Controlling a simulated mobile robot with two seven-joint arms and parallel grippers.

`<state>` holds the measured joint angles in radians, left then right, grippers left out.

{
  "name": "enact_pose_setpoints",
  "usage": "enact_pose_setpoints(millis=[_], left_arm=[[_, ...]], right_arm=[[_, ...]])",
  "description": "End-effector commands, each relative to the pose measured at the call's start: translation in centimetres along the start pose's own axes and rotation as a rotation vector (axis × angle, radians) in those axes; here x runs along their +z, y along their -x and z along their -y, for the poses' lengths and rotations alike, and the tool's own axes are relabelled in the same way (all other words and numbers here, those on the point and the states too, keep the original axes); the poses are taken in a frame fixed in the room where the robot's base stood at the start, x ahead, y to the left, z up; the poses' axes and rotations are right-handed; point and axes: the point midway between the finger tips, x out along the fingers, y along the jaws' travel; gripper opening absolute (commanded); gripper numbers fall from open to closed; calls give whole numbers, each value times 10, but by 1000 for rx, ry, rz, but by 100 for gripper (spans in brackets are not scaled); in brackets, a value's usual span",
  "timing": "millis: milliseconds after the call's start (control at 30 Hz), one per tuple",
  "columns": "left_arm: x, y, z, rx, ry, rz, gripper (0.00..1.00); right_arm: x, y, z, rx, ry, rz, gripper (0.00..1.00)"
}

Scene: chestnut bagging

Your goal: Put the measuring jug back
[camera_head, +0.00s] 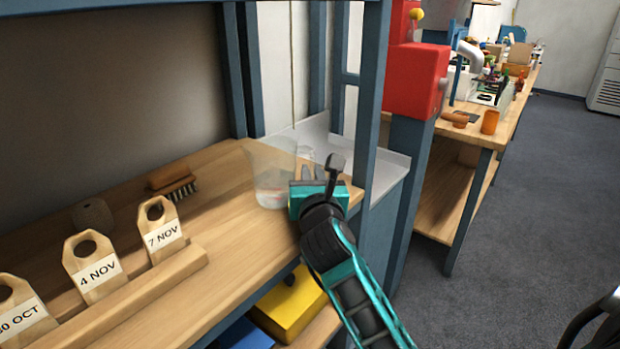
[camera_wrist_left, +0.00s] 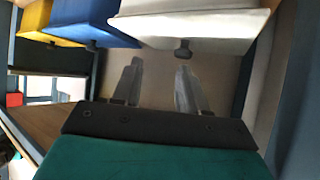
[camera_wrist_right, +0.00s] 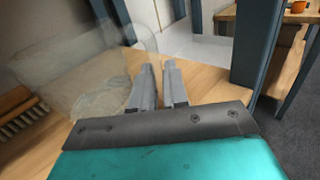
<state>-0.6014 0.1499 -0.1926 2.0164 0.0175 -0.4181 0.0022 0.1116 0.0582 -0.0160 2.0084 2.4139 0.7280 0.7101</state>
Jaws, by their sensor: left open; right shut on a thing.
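The clear measuring jug (camera_head: 268,178) is upright at the right end of the wooden shelf, near the blue post. It seems to rest on the wood, but I cannot be sure its base touches. My right gripper (camera_head: 306,178) is at the jug's right side, shut on its handle. In the right wrist view the jug (camera_wrist_right: 85,80) is left of the nearly closed fingers (camera_wrist_right: 160,88); the handle between them is hard to make out. My left gripper (camera_wrist_left: 158,85) is open and empty, in its wrist view only, by the white bin (camera_wrist_left: 190,28).
A brush (camera_head: 173,182) and date tags (camera_head: 160,232) in a wooden holder stand left on the shelf. A yellow bin (camera_head: 288,308) and blue bin (camera_head: 245,336) are below. A blue post (camera_head: 370,90) rises just right of the jug. Bare wood lies between brush and jug.

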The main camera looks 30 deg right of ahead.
Motion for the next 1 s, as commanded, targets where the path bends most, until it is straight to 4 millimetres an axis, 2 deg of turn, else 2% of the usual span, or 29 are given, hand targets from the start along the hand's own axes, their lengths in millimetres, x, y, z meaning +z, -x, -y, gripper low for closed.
enact_pose_setpoints(millis=[133, 167, 433, 733, 1000], left_arm=[[3, -1, -1, 2, 0, 3, 43], [3, 0, -1, 2, 0, 3, 43], [5, 0, -2, 2, 1, 9, 43], [3, 2, -1, 1, 1, 8, 43], [4, 2, 0, -3, 2, 7, 43]], right_arm=[[-2, 0, 0, 1, -3, 3, 0], [-4, 0, 0, 0, -1, 0, 15], [-3, 0, 0, 0, -1, 0, 40], [2, 0, -1, 0, -1, 1, 40], [-1, 42, -1, 2, -2, -2, 40]])
